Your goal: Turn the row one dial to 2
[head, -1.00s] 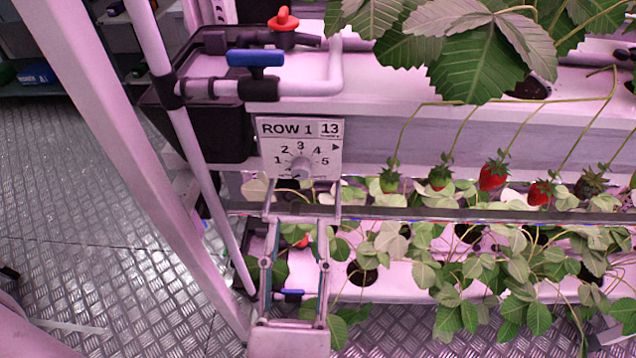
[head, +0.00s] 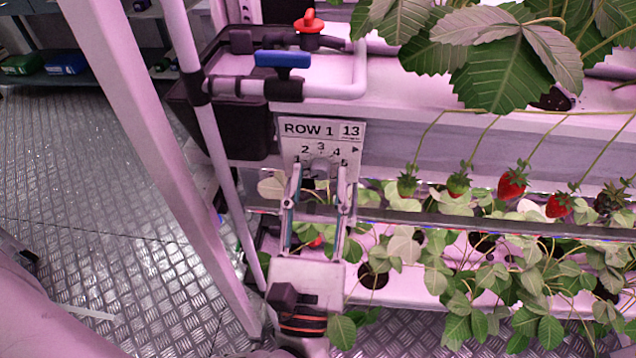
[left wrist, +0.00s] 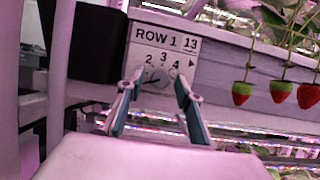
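The white ROW 1 panel (head: 297,131) hangs on the front of the rack's upper tier, with a dial (head: 320,168) and the numbers 1 to 5 around it. In the left wrist view the panel (left wrist: 146,52) and the grey dial knob (left wrist: 157,80) face me. My left gripper (head: 319,172) is open, its two fingertips on either side of the dial. In the left wrist view the gripper's fingers (left wrist: 158,80) leave gaps beside the knob. The fingers partly cover the low numbers. I cannot tell the dial's pointer setting. My right gripper is not in view.
A blue-handled valve (head: 282,60) and a red-handled valve (head: 309,22) sit above the panel. A white upright post (head: 150,150) stands to the left. Strawberries (head: 512,184) and leaves hang to the right. The metal floor (head: 90,190) at left is clear.

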